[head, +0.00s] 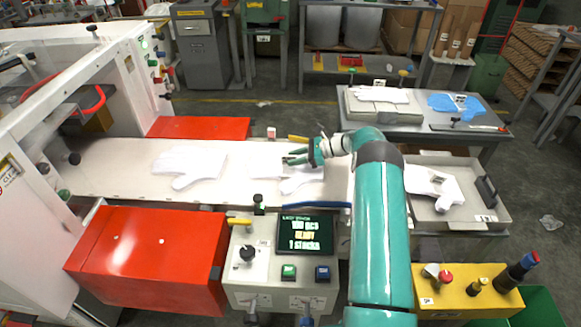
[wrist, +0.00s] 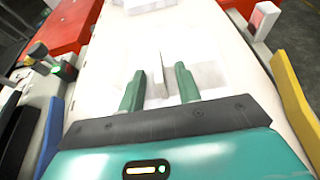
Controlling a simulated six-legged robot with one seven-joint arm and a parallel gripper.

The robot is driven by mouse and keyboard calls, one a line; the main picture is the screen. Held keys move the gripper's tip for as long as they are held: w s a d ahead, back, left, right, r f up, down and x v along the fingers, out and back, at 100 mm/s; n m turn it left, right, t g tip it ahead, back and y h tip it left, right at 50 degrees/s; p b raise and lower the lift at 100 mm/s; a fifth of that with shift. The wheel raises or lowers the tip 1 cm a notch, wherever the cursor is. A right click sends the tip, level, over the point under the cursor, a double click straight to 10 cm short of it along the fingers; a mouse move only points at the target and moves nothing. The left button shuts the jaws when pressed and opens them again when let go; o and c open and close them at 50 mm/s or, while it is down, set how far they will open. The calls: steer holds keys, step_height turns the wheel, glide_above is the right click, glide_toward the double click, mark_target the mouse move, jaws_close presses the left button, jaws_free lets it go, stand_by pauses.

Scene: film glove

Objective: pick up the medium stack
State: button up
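Two flat white glove stacks lie on the white conveyor bed (head: 110,165). One stack (head: 190,166) is left of my gripper. The other stack (head: 300,185) is right under and beside my gripper, partly hidden by it. A white glove stack (head: 432,184) also lies in the grey tray at the right. I cannot tell by size which is the medium one. My gripper (head: 290,158) is low over the bed. In the wrist view its two green fingers (wrist: 159,84) are apart, with a pale upright strip between them and white glove material (wrist: 205,75) around; contact is unclear.
Red panels (head: 200,127) and a red box (head: 150,260) flank the bed. A control panel with a screen (head: 305,235) stands in front. A grey tray (head: 480,215) is at the right. A back table holds white gloves (head: 380,95) and blue gloves (head: 455,102).

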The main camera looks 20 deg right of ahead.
steer(key=shift+w+a+f, duration=0.1)
steer(key=shift+a, duration=0.1)
jaws_close()
